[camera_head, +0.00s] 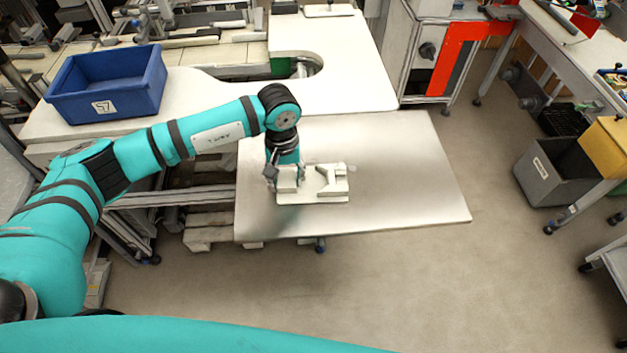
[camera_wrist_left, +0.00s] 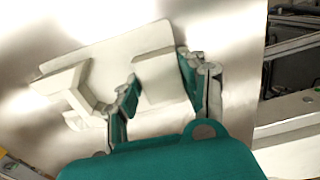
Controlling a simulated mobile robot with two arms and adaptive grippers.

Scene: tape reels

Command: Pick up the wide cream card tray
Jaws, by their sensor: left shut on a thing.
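The wide cream card tray (camera_head: 325,184) is on or just above the pale table (camera_head: 400,170), near its left part; I cannot tell whether it touches the top. It has a flat plate with raised blocks at both ends. My left gripper (camera_head: 279,178) comes down over the tray's left end. In the left wrist view the tray (camera_wrist_left: 105,60) lies across the upper left, and the left gripper (camera_wrist_left: 160,88) has its two fingers on either side of one raised block, shut on it. My right gripper is not in view.
A blue bin (camera_head: 108,88) stands on the white bench at the back left. A grey bin (camera_head: 560,172) is on the right, under a bench, with a yellow box (camera_head: 608,148) near it. The table's right half is clear, and open floor lies in front.

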